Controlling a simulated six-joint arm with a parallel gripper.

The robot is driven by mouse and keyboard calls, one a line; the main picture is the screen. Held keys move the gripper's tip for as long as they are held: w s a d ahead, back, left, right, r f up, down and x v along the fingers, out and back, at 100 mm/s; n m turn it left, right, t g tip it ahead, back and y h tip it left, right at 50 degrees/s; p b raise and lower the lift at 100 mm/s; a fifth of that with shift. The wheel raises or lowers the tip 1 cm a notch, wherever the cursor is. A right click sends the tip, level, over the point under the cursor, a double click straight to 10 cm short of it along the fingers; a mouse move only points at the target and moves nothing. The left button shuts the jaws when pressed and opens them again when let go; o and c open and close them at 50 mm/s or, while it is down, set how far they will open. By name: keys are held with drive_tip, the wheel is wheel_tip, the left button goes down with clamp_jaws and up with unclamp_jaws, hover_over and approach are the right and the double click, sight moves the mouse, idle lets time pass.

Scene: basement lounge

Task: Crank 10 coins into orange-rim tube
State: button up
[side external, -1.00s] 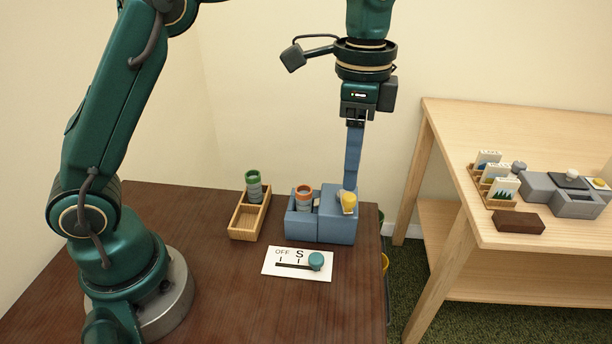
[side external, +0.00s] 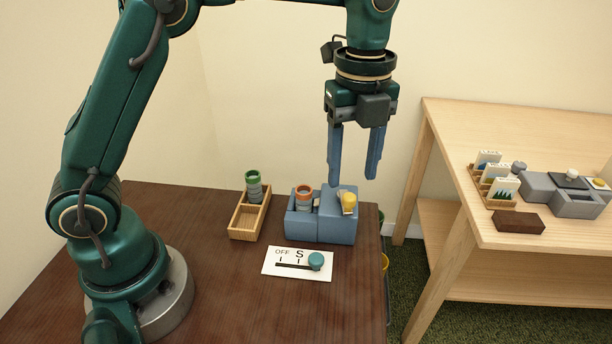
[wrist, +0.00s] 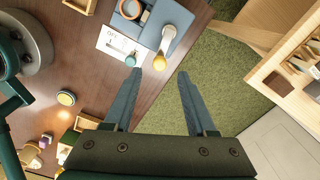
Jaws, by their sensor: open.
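The blue-grey coin machine (side external: 335,222) stands on the dark wooden table. The orange-rim tube (side external: 304,195) stands upright in its left part. The tube's round rim also shows in the wrist view (wrist: 146,13). A crank with a yellow knob (side external: 347,199) is on the machine's right part; the knob hangs at the near end of the crank arm in the wrist view (wrist: 159,61). My gripper (side external: 352,182) is open and empty, above and slightly right of the machine, apart from the crank. In the wrist view the fingers (wrist: 161,72) are spread wide, the left one near the knob.
A wooden tray (side external: 243,222) holds a green-rim tube (side external: 254,185) left of the machine. A white card (side external: 285,270) with OFF and S marks and a teal slider knob (side external: 316,261) lies in front. A light wooden table (side external: 530,130) with other items stands right, past a gap.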

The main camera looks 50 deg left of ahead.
sight(351, 196)
drive_tip(key=shift+f, duration=2.1)
clamp_jaws()
